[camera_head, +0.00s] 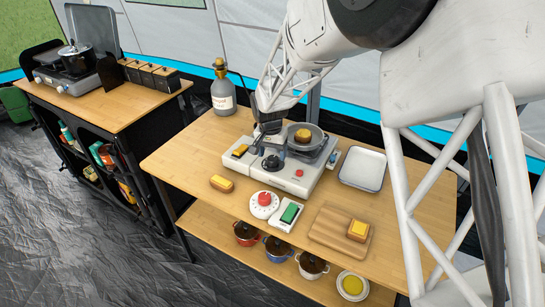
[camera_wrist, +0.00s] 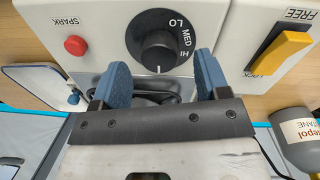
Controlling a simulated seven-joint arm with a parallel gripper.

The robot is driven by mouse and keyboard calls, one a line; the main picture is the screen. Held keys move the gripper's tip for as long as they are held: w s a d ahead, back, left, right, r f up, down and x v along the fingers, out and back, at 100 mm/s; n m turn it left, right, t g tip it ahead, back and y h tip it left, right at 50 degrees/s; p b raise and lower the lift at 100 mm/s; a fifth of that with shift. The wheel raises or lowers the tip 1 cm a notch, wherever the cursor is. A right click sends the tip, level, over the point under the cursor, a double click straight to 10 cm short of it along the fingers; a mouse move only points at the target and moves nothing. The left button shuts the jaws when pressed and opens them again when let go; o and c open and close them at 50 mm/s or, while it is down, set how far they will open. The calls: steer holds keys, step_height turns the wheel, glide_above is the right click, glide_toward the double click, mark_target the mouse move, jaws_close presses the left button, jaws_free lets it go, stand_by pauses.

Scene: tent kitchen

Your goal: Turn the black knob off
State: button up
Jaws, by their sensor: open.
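The black knob (camera_head: 272,163) is on the front of the white stove (camera_head: 300,180). In the wrist view the knob (camera_wrist: 157,46) is a round black dial on a dark ring lettered LO, MED and HI. Its white mark points down in that picture, past the HI label. My gripper (camera_head: 267,151) is over the stove beside the knob. In the wrist view my gripper (camera_wrist: 161,62) is open, its blue fingers spread to either side of the knob's near edge. Nothing is held between them. I cannot tell whether a finger touches the stove.
A pan (camera_head: 318,145) with a browned piece of food (camera_head: 303,135) sits on the burner. A red SPARK button (camera_wrist: 76,45) and a yellow FREE switch (camera_wrist: 281,52) flank the knob. A gas bottle (camera_head: 223,93) stands behind. A timer (camera_head: 264,204) and a cutting board (camera_head: 330,238) lie in front.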

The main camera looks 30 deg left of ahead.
mark_target(272, 157)
steer(key=shift+a+r, duration=0.15)
steer(key=shift+r, duration=2.55)
steer(key=s+d+r, duration=0.2)
steer(key=d+r, duration=0.3)
steer(key=d, duration=0.6)
steer(key=s+d+r+m, duration=0.1)
steer(key=d+r, duration=0.4)
steer(key=d, duration=0.5)
steer(key=s+d+r, duration=0.2)
steer(key=d+r, duration=0.4)
steer(key=d, duration=0.5)
steer(key=s+d+r+m+t, duration=0.1)
steer(key=s+d+t, duration=0.1)
steer(key=s+d, duration=2.1)
steer(key=shift+s+d, duration=0.25)
steer(key=shift+s, duration=0.15)
